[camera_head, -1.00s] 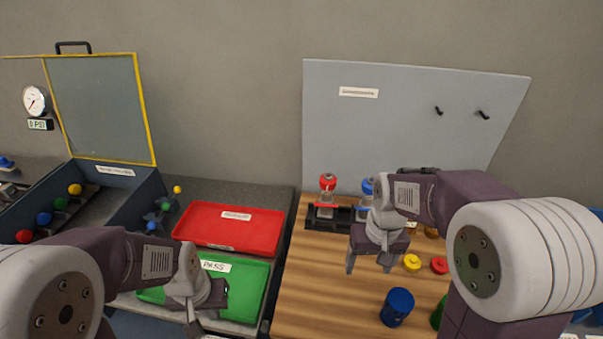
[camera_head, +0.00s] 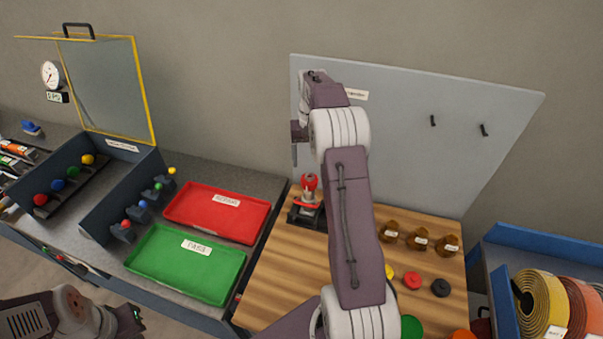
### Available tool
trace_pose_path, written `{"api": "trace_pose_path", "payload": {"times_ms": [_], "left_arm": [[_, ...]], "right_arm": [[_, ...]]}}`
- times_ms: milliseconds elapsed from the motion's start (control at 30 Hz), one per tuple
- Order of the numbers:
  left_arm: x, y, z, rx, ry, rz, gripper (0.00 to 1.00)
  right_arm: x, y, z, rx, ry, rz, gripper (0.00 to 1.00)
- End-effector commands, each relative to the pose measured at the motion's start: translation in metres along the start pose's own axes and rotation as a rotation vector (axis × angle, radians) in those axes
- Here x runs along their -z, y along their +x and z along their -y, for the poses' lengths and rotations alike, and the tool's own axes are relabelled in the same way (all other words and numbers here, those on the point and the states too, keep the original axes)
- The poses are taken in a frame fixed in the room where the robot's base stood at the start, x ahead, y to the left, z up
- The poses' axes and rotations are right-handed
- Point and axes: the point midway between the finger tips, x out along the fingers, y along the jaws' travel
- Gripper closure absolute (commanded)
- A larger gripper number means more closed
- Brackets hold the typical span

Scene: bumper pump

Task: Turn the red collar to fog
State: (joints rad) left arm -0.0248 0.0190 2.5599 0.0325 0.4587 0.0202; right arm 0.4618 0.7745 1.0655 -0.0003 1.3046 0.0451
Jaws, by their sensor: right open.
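The red-topped pump bottle (camera_head: 309,184) stands upright in the black rack (camera_head: 303,219) on the wooden board. My right arm crosses in front of the rack's right side and hides what stands there. My left gripper (camera_head: 135,319) is low at the left, far from the bottle; its jaws are unclear.
A red tray (camera_head: 245,228) and a green tray (camera_head: 190,280) lie left of the board. Several amber bottles (camera_head: 420,239) and coloured caps (camera_head: 413,280) are on the right. A grey panel (camera_head: 430,150) rises behind. A blue bin (camera_head: 510,310) holds rolls.

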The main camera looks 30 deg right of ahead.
Motion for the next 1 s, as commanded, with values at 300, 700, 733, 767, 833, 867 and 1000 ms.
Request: {"api": "trace_pose_path", "payload": {"times_ms": [300,700,733,767,833,867,1000], "left_arm": [[0.001,-0.007,0.0,0.0,0.0,0.0,1.0],[0.002,-0.021,0.0,0.0,0.0,0.0,1.0],[0.002,-0.021,0.0,0.0,0.0,0.0,1.0],[0.002,-0.021,0.0,0.0,0.0,0.0,1.0],[0.002,-0.02,0.0,0.0,0.0,0.0,1.0],[0.002,-0.02,0.0,0.0,0.0,0.0,1.0],[0.002,-0.02,0.0,0.0,0.0,0.0,1.0]], "right_arm": [[-0.001,0.03,-0.001,0.0,0.002,0.004,0.28],[-0.001,0.088,-0.001,0.0,0.001,-0.001,0.28],[0.0,0.089,-0.001,0.0,0.001,-0.001,0.28],[0.0,0.09,-0.001,0.0,0.001,-0.002,0.28],[0.0,0.09,-0.001,0.0,0.001,-0.003,0.28],[0.0,0.09,-0.001,0.0,0.001,-0.003,0.28],[0.0,0.09,-0.001,0.0,0.001,-0.003,0.47]]}}
